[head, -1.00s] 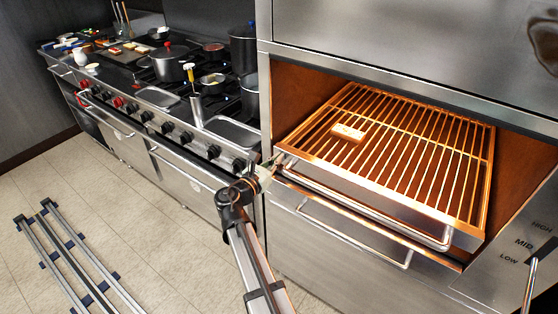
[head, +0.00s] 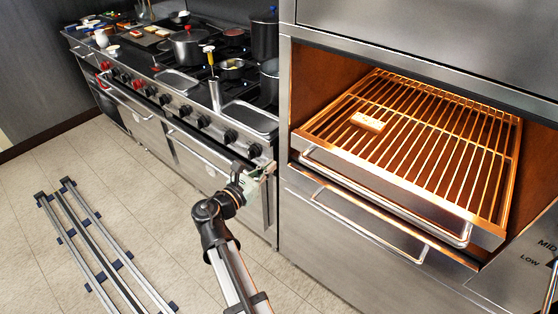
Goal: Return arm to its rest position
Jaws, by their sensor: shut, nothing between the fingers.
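My gripper (head: 268,170) is in the middle of the head view, in front of the gap between the stove and the oven. Its fingers are small in the picture and hold nothing. My arm comes up from the bottom edge and bends at the wrist. The gripper is just left of the pulled-out oven rack (head: 424,185), apart from the small light block (head: 368,121) that lies on the rack's bars. The arm is still stretched out toward the appliances.
The stove (head: 190,117) with pots and a tall steel container (head: 214,93) stands at left. The oven's handle bar (head: 368,226) juts out below the rack. Floor rails (head: 92,240) lie at lower left. The tiled floor (head: 165,215) between them is clear.

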